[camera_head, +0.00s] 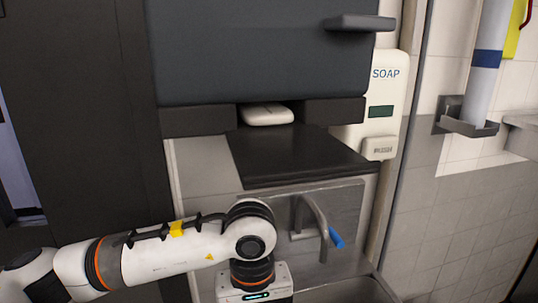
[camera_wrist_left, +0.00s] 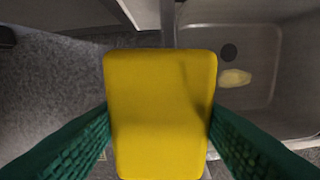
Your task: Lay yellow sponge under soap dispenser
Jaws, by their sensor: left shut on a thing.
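The yellow sponge (camera_wrist_left: 160,80) fills the middle of the left wrist view. My left gripper (camera_wrist_left: 159,122) is shut on it, with a green finger against each side. The sponge is held above the floor and beside the sink. In the head view my left arm comes in from the left and bends down in front of the sink; its fingers and the sponge are out of that picture. The white soap dispenser (camera_head: 381,112), marked SOAP, is on the wall at right, beyond and above my left wrist. My right gripper is in neither view.
A metal sink (camera_wrist_left: 265,65) holds a small pale yellow piece (camera_wrist_left: 235,78) near its drain. A faucet with a blue tip (camera_head: 318,225) rises beside my arm. A dark shelf (camera_head: 295,158) lies left of the dispenser, under a large dark box (camera_head: 260,55).

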